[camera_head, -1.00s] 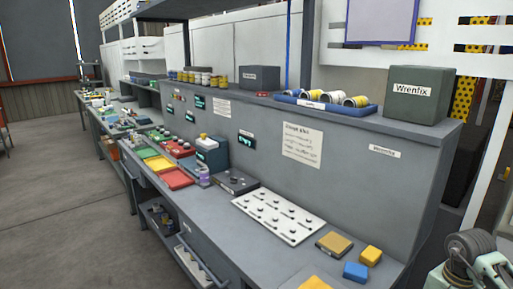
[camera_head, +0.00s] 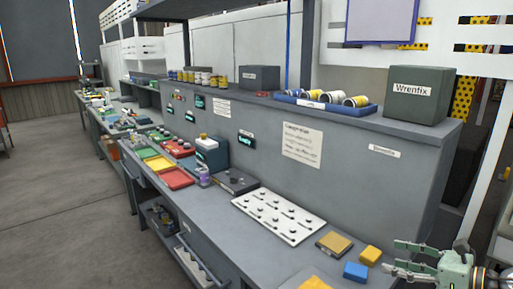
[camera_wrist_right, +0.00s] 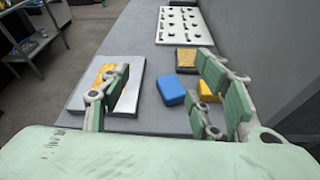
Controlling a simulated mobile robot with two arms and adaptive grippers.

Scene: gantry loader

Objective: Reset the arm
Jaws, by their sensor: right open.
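My right gripper (camera_head: 390,259) reaches in from the lower right of the head view, fingers pointing left, near the bench's right end. It also shows in the right wrist view (camera_wrist_right: 160,75), with its fingers spread apart and nothing held between them. A blue block (camera_head: 356,271) and a yellow block (camera_head: 370,255) lie on the bench left of the fingertips in the head view. In the wrist view the blue block (camera_wrist_right: 171,90) appears between the fingers, beyond them. The right fingers partly cover the yellow block (camera_wrist_right: 207,93). My left gripper is not in view.
A tan-topped block (camera_head: 334,243) and a white pegged panel (camera_head: 278,216) lie farther along the bench. A silver plate (camera_wrist_right: 127,103) bears a yellow piece. The grey back panel (camera_head: 350,165) rises behind, with a Wrenfix box (camera_head: 418,103) on its ledge. Floor is clear at left.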

